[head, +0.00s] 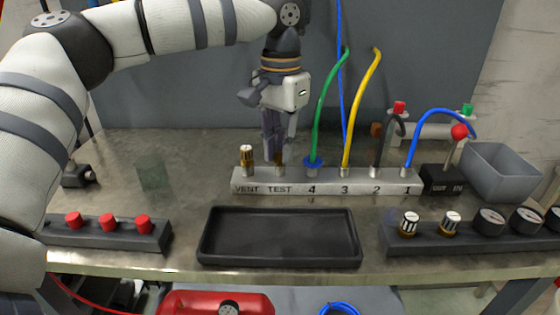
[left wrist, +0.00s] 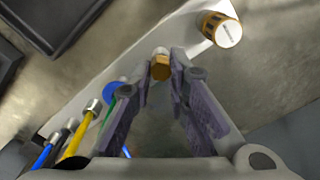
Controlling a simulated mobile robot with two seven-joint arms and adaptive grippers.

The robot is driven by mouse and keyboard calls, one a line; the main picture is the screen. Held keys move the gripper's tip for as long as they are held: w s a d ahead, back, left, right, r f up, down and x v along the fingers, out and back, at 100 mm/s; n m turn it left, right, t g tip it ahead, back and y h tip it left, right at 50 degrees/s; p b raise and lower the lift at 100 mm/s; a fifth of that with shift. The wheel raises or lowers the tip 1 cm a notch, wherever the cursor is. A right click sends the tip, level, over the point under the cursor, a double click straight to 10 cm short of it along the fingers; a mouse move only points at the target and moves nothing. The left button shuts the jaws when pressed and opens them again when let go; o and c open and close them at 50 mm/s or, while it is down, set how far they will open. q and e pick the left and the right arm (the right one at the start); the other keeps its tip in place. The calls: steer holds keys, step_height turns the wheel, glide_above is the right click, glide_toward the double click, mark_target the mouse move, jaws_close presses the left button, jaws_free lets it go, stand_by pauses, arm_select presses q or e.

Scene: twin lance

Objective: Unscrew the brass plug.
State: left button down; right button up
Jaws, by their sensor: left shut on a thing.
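The brass plug (left wrist: 160,68) is a small hex piece at the TEST port of the grey manifold block (head: 326,188). In the left wrist view it sits between my fingertips. My left gripper (head: 279,157) points straight down over the TEST port and is shut on the plug. In the head view the fingers mostly hide the plug. I cannot tell how far the thread is engaged. My right gripper is in neither view.
A brass VENT knob (head: 247,157) stands close left of my fingers. A green hose (head: 322,100) rises close on the right, with yellow, black and blue hoses beyond. An empty black tray (head: 279,258) lies in front. A grey bin (head: 500,172) stands right.

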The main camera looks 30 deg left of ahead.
arm_select(q)
steer(key=n, duration=0.2)
steer(key=r+n+p, duration=0.1)
steer(key=n, duration=0.1)
steer(key=shift+s+r+p, duration=0.1)
steer(key=shift+s+p, duration=0.1)
steer(key=shift+p, duration=0.1)
steer(key=n, duration=0.1)
steer(key=f+n, duration=0.1)
steer(key=n, duration=0.1)
steer(key=shift+w, duration=0.3)
steer(key=n, duration=0.2)
steer(key=shift+f+n, duration=0.1)
steer(key=shift+n, duration=0.2)
steer(key=n, duration=0.2)
steer(key=shift+s+n, duration=0.15)
steer(key=shift+n, duration=0.15)
steer(key=n, duration=0.2)
steer(key=shift+n, duration=0.4)
steer(key=n, duration=0.9)
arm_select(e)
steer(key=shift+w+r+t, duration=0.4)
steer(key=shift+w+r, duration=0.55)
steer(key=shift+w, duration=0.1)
arm_select(q)
steer(key=shift+r, duration=0.7)
